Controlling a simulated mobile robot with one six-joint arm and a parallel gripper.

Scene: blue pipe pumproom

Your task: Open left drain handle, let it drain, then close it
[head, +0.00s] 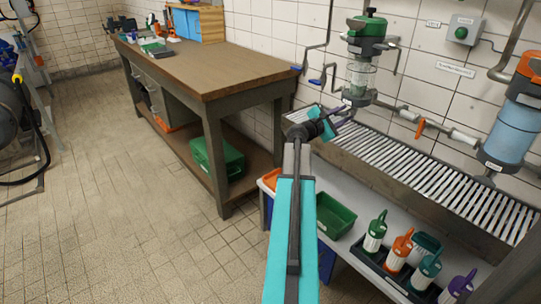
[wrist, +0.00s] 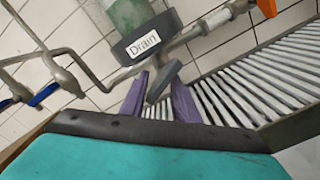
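The left filter unit (head: 361,76) hangs on the tiled wall, with a green top and a clear bowl. Its dark base carries a "Drain" label (wrist: 143,43) in the wrist view. A short grey drain handle (wrist: 163,82) sticks out below that label, tilted. My gripper (head: 342,114) is just below the filter's base in the head view. In the wrist view, my gripper (wrist: 159,84) has its two purple fingers apart, one on each side of the drain handle. A gap shows beside the handle; whether either finger touches it I cannot tell.
A slatted metal drain tray (head: 430,165) runs below the filters. Blue-tipped bent levers (head: 316,81) hang left of the filter. An orange pipe handle (head: 420,128) and a second, blue filter (head: 513,130) are to the right. A wooden workbench (head: 205,72) stands left; bottles fill a lower shelf.

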